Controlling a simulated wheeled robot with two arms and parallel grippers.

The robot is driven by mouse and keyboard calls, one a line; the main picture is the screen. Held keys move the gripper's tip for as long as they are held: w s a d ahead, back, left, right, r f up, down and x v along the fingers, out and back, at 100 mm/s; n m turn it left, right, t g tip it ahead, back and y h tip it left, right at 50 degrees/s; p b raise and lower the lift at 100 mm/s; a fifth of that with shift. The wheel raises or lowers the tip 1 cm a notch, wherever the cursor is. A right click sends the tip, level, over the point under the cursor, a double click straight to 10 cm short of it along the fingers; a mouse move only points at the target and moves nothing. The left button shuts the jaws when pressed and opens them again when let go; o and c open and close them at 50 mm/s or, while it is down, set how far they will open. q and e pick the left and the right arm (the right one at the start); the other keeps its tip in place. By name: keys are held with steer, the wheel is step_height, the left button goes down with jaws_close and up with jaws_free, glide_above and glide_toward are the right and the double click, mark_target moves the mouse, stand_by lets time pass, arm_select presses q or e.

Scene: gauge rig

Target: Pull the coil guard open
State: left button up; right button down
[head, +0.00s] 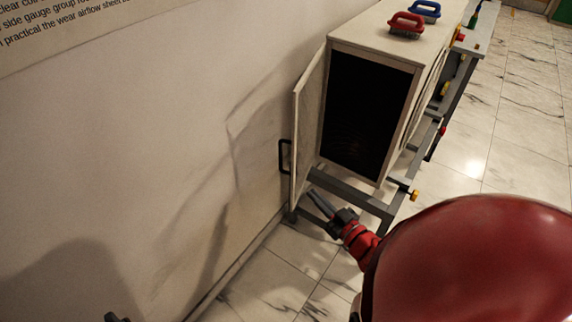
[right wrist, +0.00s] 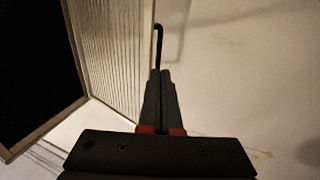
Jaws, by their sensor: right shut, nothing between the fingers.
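The coil guard (head: 308,125) is a pale hinged panel on the cabinet, swung out from the dark coil opening (head: 365,115) toward the wall. Its black handle (head: 284,156) is on the outer face, near the free edge. My right gripper (head: 313,195) is shut and empty, low beside the guard's bottom edge. In the right wrist view the guard's ribbed inner face (right wrist: 112,50) is left of the shut fingers (right wrist: 160,74), and part of the handle (right wrist: 158,42) shows beyond their tips. A dark tip of my left gripper (head: 116,317) shows at the bottom edge; its jaws are hidden.
The cabinet (head: 385,35) stands on a grey frame (head: 350,190). The wall (head: 150,140) is close on the left of the guard. Tiled floor (head: 490,140) is clear on the right.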

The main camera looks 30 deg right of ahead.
mark_target(280, 166)
steer(key=w, duration=1.3)
steer(key=shift+a+b, duration=0.4)
steer(key=shift+a, duration=0.05)
steer(key=shift+w+a+r, duration=0.15)
steer(key=shift+w+a, duration=0.65)
steer(key=shift+w, duration=0.2)
steer(key=w+a+m+h+b, duration=0.2)
steer(key=w+m+h+b, duration=0.1)
steer(key=w+h+b, duration=0.2)
steer(key=shift+w+a+b, duration=0.35)
steer(key=shift+w+b, duration=0.15)
steer(key=shift+b, duration=0.15)
